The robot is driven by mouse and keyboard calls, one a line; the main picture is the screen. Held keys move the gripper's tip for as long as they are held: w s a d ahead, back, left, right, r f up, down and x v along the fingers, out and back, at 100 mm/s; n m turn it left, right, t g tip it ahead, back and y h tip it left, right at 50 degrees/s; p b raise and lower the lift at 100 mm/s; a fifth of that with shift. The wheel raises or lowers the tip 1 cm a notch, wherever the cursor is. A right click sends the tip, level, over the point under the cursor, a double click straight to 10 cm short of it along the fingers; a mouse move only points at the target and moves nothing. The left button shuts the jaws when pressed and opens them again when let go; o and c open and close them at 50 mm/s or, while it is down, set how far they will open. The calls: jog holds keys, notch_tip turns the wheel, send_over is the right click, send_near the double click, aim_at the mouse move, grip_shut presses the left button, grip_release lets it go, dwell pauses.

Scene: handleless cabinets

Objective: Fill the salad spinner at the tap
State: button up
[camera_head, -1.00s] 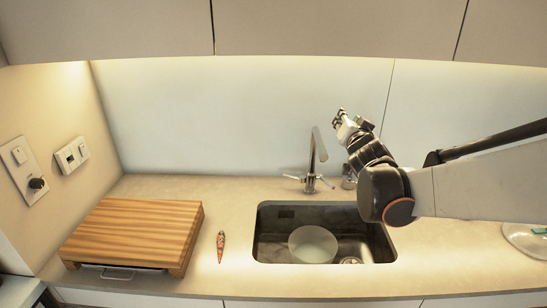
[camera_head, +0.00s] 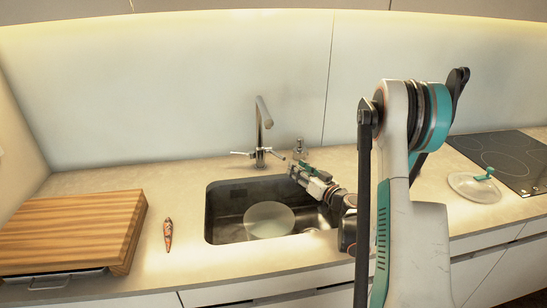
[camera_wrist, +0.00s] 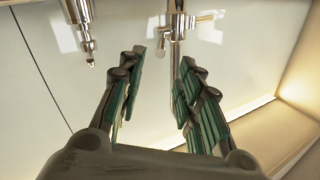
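A pale translucent bowl, seemingly the salad spinner's (camera_head: 269,219), sits in the sink (camera_head: 214,222). A clear lid with a teal knob (camera_head: 470,188) lies on the counter at the right. The metal tap (camera_head: 262,130) stands behind the sink with a lever on each side. My gripper (camera_head: 296,163) is above the sink's back right, close to the tap's right lever. In the wrist view my gripper (camera_wrist: 158,72) is open and empty. The tap (camera_wrist: 177,30) with its lever shows beyond the gap between the fingers; I see no contact. The bowl's contents cannot be made out.
A thick wooden board (camera_head: 75,228) lies on the left counter. A small orange patterned item (camera_head: 168,233) lies between it and the sink. A second metal fixture (camera_head: 299,146) stands right of the tap. A dark cooktop (camera_head: 505,155) is at the far right.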

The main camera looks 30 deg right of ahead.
aim_at(271, 150)
jog(key=w, duration=0.4)
jog(key=w+a+b, duration=0.1)
jog(key=w, duration=0.4)
jog(key=w+a, duration=0.1)
jog(key=w, duration=0.3)
jog(key=shift+w+a+f, duration=0.15)
jog(key=shift+w, duration=0.1)
grip_shut()
